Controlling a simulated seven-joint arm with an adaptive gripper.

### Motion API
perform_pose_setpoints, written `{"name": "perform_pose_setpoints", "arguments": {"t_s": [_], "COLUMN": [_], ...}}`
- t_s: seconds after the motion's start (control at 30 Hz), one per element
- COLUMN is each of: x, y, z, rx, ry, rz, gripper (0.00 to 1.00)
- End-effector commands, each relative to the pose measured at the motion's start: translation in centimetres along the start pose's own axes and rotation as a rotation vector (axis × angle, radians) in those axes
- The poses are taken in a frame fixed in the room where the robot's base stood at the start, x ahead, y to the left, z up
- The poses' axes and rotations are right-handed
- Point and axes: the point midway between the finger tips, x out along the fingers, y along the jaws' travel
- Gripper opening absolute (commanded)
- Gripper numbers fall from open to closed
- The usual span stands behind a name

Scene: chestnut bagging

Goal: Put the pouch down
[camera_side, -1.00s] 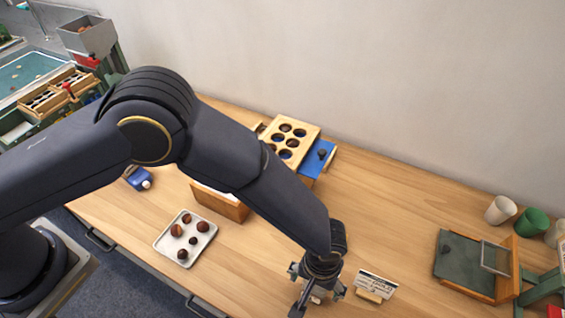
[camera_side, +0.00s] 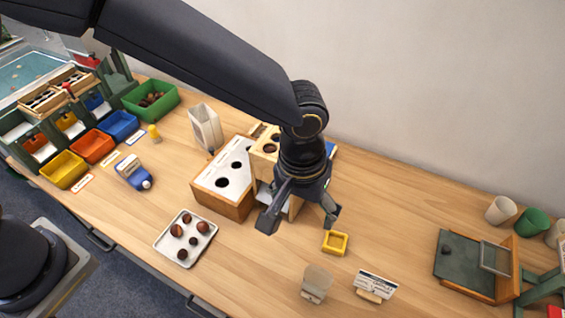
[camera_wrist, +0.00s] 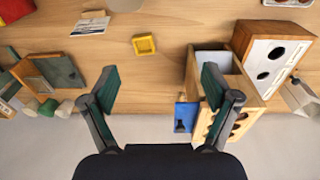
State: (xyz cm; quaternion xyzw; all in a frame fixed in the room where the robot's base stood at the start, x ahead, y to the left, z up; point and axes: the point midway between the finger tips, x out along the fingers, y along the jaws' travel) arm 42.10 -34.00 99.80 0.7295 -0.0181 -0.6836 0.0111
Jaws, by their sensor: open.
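The pouch (camera_side: 316,281) is a small pale, translucent piece standing on the table near the front, left of a small sign. It seems upright. In the wrist view the pouch (camera_wrist: 125,4) is cut off at the top edge, so only a part shows. My gripper (camera_side: 300,217) is open, with nothing between its fingers, above the table and well behind the pouch, apart from it. In the wrist view my gripper (camera_wrist: 158,88) shows its two fingers wide apart over bare wood.
A yellow square frame (camera_side: 335,243) lies between my gripper and the pouch. The sign (camera_side: 375,283) is just right of the pouch. A wooden box with holes (camera_side: 213,193) stands left of my gripper. A tray of chestnuts (camera_side: 166,244) lies at front left. The table's right middle is clear.

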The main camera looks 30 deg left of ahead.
Motion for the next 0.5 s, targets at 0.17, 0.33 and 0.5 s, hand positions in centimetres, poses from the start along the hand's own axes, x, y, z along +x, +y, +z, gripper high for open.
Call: {"name": "perform_pose_setpoints", "arguments": {"t_s": [0.17,0.33,0.5], "x": [-10.4,-16.7,-19.2], "y": [-11.8,-22.3,-29.4], "z": [-2.8,0.0,5.3], "rx": [-0.012,-0.016,-0.016], "ry": [0.124,0.243,0.348], "rz": [0.034,0.029,-0.001], "gripper": [0.87,0.87,0.87]}}
